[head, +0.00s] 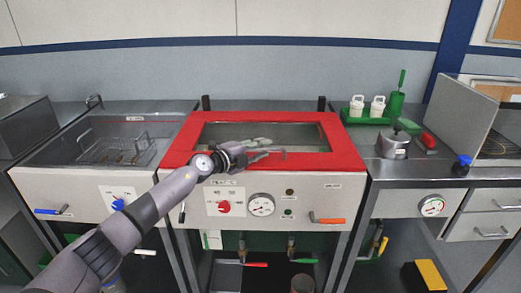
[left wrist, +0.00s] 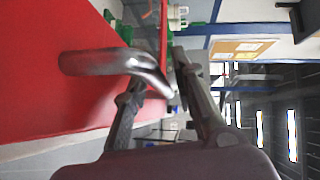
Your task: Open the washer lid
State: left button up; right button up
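The washer lid (head: 180,143) is a red frame around a window, lying shut on top of the middle machine. It also fills the left of the left wrist view (left wrist: 50,90). Its bent metal handle (left wrist: 105,62) stands out from the lid, and its end reaches in front of the space between my fingers. My left gripper (head: 262,151) is over the front part of the lid, at the handle. In the left wrist view the fingers (left wrist: 158,68) are apart; I cannot tell whether they touch the handle. My right gripper is not in view.
A sink with a wire basket (head: 117,148) is on the left. On the right are a green tray (head: 365,119) with white bottles, a metal pot (head: 392,145) and a raised grey panel (head: 458,118). The washer's front has a red knob (head: 224,207) and a gauge (head: 261,205).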

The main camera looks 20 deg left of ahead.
pick_arm(q)
grip_shut()
dwell(0.6)
